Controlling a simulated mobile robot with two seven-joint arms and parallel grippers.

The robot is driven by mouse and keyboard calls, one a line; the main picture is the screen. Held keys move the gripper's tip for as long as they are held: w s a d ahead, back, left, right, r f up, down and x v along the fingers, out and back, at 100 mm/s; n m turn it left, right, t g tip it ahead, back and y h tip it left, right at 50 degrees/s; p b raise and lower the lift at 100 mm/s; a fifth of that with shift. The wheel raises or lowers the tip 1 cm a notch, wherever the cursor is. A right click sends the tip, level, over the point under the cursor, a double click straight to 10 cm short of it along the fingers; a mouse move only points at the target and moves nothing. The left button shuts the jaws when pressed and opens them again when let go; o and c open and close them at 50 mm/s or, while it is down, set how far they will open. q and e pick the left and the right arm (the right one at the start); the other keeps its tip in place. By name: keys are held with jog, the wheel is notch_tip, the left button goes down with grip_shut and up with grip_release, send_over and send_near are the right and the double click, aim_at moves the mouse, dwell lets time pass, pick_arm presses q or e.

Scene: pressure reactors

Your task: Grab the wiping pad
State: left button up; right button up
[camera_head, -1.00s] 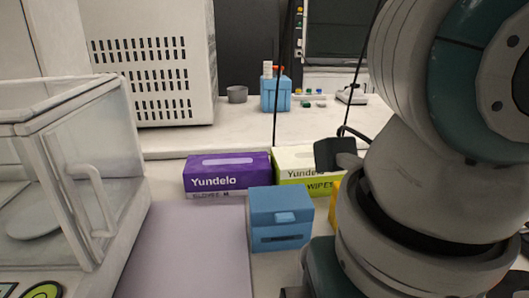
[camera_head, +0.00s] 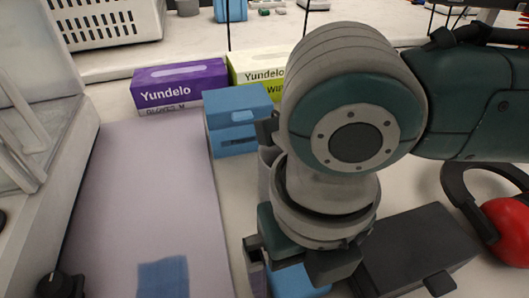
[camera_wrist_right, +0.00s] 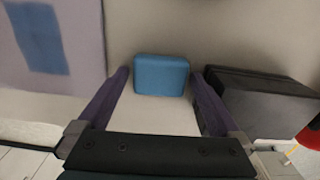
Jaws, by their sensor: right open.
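A blue block with rounded corners (camera_wrist_right: 161,75), which looks like the wiping pad, lies on the pale worktop in the right wrist view. In the head view its blue top (camera_head: 297,283) shows partly below my right wrist. My right gripper (camera_wrist_right: 160,82) is open, with its purple fingers apart on the left and right of the pad, and small gaps on both sides. Whether the fingers are level with the pad is hard to tell. In the head view the wrist hides most of the right gripper (camera_head: 292,280). My left gripper is not in view.
A dark grey box (camera_head: 415,245) stands close right of the pad. A lilac mat (camera_head: 150,190) with a flat blue patch (camera_head: 163,277) lies to the left. Behind are a blue box (camera_head: 238,118), a purple glove box (camera_head: 180,85) and a wipes box (camera_head: 258,63). Red object (camera_head: 508,230) at right.

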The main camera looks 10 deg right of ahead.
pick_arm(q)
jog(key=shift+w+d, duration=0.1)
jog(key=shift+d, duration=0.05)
pick_arm(e)
jog(key=c, duration=1.2)
jog(key=shift+o, duration=0.2)
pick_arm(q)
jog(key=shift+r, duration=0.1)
pick_arm(e)
jog(key=shift+r, duration=0.1)
